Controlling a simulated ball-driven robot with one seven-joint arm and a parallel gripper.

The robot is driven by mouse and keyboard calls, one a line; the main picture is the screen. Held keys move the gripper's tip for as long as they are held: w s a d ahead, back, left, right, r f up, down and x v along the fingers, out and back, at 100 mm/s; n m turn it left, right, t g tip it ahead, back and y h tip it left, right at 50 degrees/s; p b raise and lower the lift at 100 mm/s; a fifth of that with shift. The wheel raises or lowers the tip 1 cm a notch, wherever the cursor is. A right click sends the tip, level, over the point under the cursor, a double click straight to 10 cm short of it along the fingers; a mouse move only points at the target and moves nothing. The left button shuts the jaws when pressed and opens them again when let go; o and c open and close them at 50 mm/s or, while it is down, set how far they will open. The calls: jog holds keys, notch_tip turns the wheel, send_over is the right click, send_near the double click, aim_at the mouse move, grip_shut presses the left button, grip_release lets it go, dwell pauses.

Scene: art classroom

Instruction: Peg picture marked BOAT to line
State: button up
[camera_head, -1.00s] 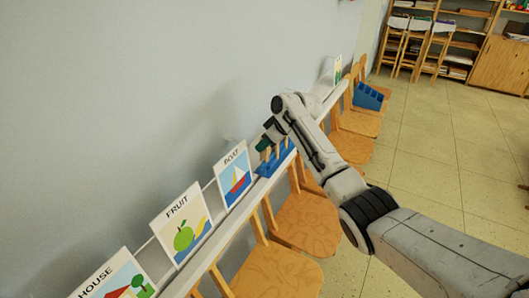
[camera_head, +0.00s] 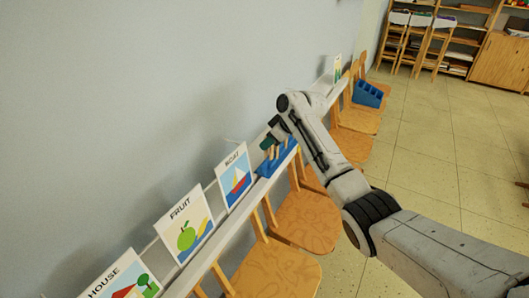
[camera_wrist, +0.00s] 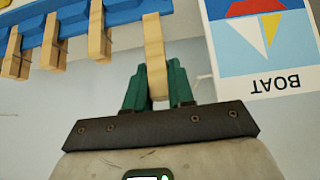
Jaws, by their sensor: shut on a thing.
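The picture marked BOAT (camera_head: 233,177) stands on the white ledge against the wall, right of the FRUIT picture. In the wrist view it shows upside down at the upper right (camera_wrist: 258,50). A blue peg rack (camera_head: 277,165) with several wooden pegs sits on the ledge just right of BOAT; it fills the upper left of the wrist view (camera_wrist: 75,18). My gripper (camera_wrist: 157,88), with green fingers, is shut on the end peg (camera_wrist: 154,48), the one closest to BOAT. This peg still overlaps the rack; I cannot tell whether it is free of it.
FRUIT (camera_head: 184,227) and HOUSE (camera_head: 122,283) pictures stand further left on the ledge (camera_head: 222,250). Wooden chairs (camera_head: 308,220) line its front. A blue divided box (camera_head: 368,94) sits on a farther chair. The tiled floor (camera_head: 430,155) at right is open.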

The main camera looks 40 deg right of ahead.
jog(key=s+p, duration=0.2)
jog(key=s+d, duration=0.1)
jog(key=shift+s+r+p, duration=0.1)
jog(key=shift+r+p, duration=0.25)
jog(key=shift+p, duration=0.05)
dwell(0.4)
